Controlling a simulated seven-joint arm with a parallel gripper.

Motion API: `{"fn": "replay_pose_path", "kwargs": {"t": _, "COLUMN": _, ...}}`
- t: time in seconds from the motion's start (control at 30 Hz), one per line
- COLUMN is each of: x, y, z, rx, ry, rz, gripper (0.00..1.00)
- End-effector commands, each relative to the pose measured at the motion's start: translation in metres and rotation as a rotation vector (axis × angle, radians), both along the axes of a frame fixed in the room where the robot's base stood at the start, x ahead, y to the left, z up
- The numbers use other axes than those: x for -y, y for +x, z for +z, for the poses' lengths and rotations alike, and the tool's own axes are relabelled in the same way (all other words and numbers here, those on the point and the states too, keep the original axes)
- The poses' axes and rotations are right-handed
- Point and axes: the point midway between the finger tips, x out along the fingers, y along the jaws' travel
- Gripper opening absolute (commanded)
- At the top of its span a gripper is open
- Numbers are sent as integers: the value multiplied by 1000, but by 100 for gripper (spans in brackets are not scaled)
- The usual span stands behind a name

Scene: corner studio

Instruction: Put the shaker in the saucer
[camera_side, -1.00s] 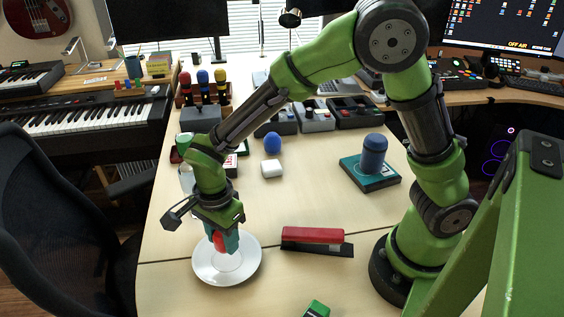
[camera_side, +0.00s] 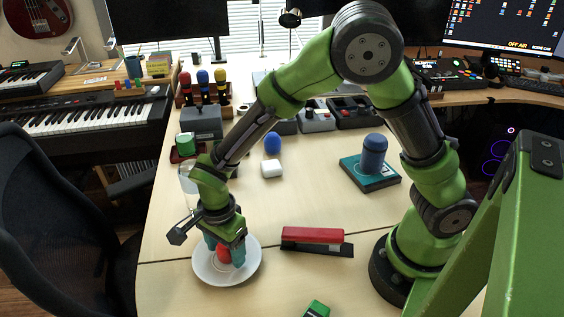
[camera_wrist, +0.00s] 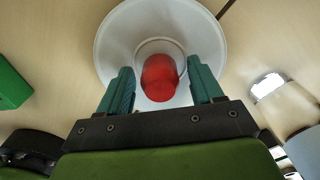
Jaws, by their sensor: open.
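The white saucer (camera_side: 212,275) lies on the table left of the stapler, and it fills the top of the wrist view (camera_wrist: 115,40). The red shaker (camera_side: 223,254) is at the middle of the saucer; in the wrist view its red top (camera_wrist: 160,78) shows inside the saucer's inner ring. My gripper (camera_side: 225,256) is low over the saucer with its teal fingers on either side of the shaker. In the wrist view the fingers (camera_wrist: 162,82) stand apart, with a gap on both sides of the shaker. The shaker's base is hidden.
A red and black stapler (camera_side: 315,240) lies right of the saucer. A green block (camera_side: 316,309) is at the front edge. A blue cylinder on a teal book (camera_side: 368,182), a white case (camera_side: 271,169) and a blue ball (camera_side: 272,143) stand farther back. A clear glass (camera_side: 187,178) is behind my wrist.

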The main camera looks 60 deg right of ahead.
Motion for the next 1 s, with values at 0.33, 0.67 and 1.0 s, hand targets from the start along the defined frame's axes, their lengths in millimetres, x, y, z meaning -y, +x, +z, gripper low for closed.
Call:
{"fn": "replay_pose_path", "kwargs": {"t": 0.33, "x": -1, "y": 1, "z": 32, "rx": 5, "ry": 3, "rz": 1, "gripper": 66}}
{"fn": "replay_pose_path", "kwargs": {"t": 0.67, "x": 0, "y": 1, "z": 100, "rx": 4, "ry": 2, "rz": 1, "gripper": 66}}
{"fn": "replay_pose_path", "kwargs": {"t": 1.0, "x": 15, "y": -3, "z": 139, "rx": 29, "ry": 46, "rz": 71, "gripper": 66}}
